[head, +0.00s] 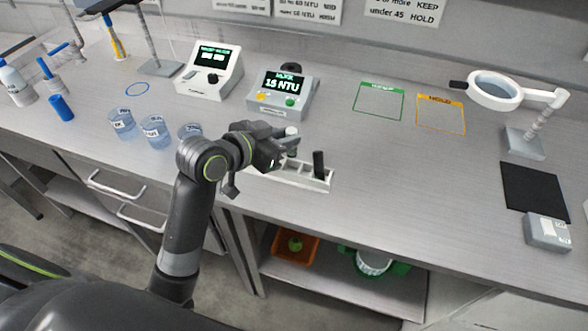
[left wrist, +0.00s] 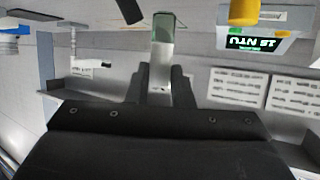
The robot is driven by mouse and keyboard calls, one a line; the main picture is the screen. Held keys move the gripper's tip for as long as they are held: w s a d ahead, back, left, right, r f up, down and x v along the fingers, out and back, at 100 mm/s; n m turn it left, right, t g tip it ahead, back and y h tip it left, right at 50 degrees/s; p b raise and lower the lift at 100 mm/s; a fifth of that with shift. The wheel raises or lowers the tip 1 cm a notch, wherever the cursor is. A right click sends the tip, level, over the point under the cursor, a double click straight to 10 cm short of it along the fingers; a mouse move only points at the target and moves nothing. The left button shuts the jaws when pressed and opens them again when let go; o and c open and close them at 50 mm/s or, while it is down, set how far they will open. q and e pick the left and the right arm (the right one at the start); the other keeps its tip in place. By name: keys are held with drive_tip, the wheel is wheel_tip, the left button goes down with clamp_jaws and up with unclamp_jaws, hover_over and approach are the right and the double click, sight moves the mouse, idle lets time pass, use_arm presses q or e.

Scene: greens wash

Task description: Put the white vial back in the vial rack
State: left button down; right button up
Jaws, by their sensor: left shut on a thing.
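My left gripper (head: 287,146) is over the back-left part of the white vial rack (head: 302,179) in the head view. It is shut on the white vial (head: 292,131), of which a small pale end shows by the fingers. In the left wrist view the fingers (left wrist: 164,88) grip the vial's white part (left wrist: 162,62), and a greenish clear part (left wrist: 164,24) extends beyond. The vial appears above the rack; contact with it cannot be told. The rack holds a dark upright piece (head: 318,163) at its right end; my gripper hides its left part. My right gripper is not in view.
A turbidity meter reading 15 NTU (head: 281,93) stands behind the rack, with another instrument (head: 209,74) left of it. Clear beakers (head: 155,131) stand left of my arm. Green (head: 379,101) and orange (head: 441,114) outlined squares lie empty; the counter right of the rack is clear.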

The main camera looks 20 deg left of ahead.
sight(288, 155)
use_arm(q)
wheel_tip(288, 155, down, 6)
drive_tip(key=shift+r, duration=0.25)
drive_tip(key=shift+f, duration=0.45)
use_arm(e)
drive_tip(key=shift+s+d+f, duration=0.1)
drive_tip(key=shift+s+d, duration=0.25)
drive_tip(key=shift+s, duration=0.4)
use_arm(q)
drive_tip(key=shift+f, duration=0.1)
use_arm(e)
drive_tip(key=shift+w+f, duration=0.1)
use_arm(q)
drive_tip(key=c, duration=1.3)
unclamp_jaws()
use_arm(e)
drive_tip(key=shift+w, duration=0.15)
